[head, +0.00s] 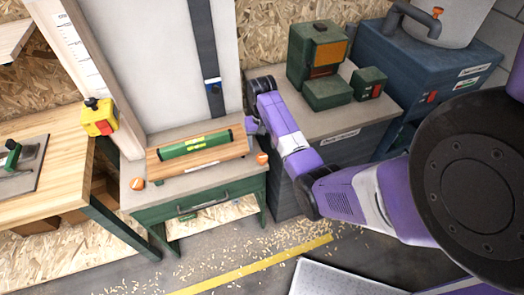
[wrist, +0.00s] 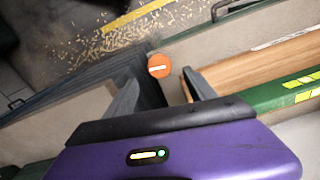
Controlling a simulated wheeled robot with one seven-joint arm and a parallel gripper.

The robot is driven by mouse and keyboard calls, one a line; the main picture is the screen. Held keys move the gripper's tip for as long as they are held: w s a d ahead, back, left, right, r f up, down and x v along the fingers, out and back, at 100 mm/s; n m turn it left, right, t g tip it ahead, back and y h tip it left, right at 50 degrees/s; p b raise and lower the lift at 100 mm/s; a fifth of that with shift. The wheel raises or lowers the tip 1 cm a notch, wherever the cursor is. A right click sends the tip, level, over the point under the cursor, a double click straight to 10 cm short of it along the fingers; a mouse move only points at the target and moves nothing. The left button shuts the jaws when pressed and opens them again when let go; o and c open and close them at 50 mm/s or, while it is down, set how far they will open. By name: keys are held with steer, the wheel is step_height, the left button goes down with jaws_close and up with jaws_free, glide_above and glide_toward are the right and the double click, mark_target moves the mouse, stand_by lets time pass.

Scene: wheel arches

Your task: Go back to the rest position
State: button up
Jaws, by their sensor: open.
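My purple arm reaches in from the right in the head view. My gripper (head: 254,128) is at the right end of the green level (head: 188,146) and the wooden block (head: 180,168) under it, partly hidden by the arm. In the wrist view my gripper (wrist: 160,90) has its two dark fingers apart, with nothing held between them. An orange knob (wrist: 159,66) shows just beyond the gap. The wooden block (wrist: 255,72) and the green level (wrist: 290,92) lie to the right of the fingers. I cannot tell whether a finger touches the block.
The green bench (head: 200,205) carries the level. A wooden table (head: 55,165) is at left. Wood chips and a yellow line (head: 265,263) mark the floor.

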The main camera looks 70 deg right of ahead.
steer(key=shift+r, duration=0.7)
